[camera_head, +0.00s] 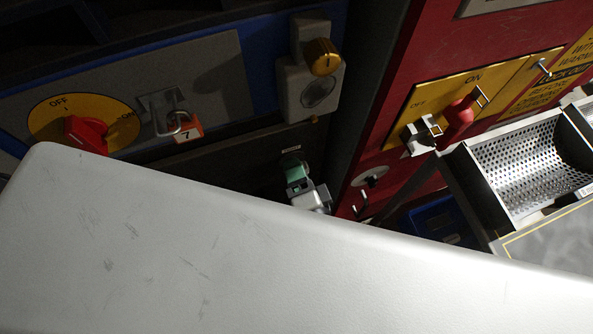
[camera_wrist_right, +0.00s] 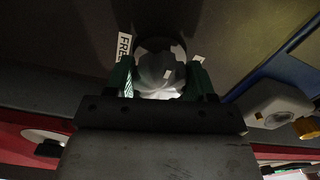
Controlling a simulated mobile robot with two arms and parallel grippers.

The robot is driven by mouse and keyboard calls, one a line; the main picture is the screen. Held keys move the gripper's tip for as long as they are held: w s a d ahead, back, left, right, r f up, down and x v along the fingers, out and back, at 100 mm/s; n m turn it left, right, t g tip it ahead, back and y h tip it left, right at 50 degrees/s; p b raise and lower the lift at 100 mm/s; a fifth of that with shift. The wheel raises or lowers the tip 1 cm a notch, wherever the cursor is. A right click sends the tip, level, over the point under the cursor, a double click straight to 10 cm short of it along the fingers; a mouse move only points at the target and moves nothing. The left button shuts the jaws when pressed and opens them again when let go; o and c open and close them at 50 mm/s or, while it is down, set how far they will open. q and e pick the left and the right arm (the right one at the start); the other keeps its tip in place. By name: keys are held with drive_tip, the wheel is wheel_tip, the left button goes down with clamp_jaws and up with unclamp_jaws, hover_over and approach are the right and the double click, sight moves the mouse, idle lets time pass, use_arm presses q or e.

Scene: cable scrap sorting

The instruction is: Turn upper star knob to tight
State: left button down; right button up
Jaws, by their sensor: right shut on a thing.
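The star knob (camera_wrist_right: 160,72) is a grey lobed knob with a small white mark on its face, mounted on a dark panel. My right gripper (camera_wrist_right: 161,78) is shut on it, with one green-padded finger on each side. A white label reading "FRE…" (camera_wrist_right: 125,47) stands left of the knob, partly cut off by a finger. A second small white label (camera_wrist_right: 198,59) lies to its right. In the head view my right gripper (camera_head: 297,176) shows small at the dark panel and hides most of the knob. My left gripper is not in view.
A grey box with a yellow knob (camera_head: 323,57) sits above the gripper. A red rotary switch (camera_head: 86,133) and a padlock with an orange tag (camera_head: 187,128) are at left. A red cabinet (camera_head: 377,122) and a perforated metal tray (camera_head: 530,158) are at right. My own pale body part covers the lower picture.

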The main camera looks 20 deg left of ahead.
drive_tip(key=m, duration=0.4)
drive_tip(key=shift+m+b, duration=0.3)
drive_tip(key=shift+b, duration=0.1)
drive_tip(key=m+b, duration=0.1)
drive_tip(key=m, duration=0.3)
drive_tip(key=shift+m, duration=0.3)
drive_tip(key=m+b, duration=0.1)
drive_tip(key=m, duration=0.3)
drive_tip(key=shift+m, duration=0.3)
drive_tip(key=shift+d+m+b, duration=0.1)
drive_tip(key=shift+m+b, duration=0.25)
drive_tip(key=shift+m, duration=1.75)
drive_tip(key=o, duration=0.9)
drive_tip(key=shift+r, duration=0.1)
drive_tip(key=shift+o, duration=0.2)
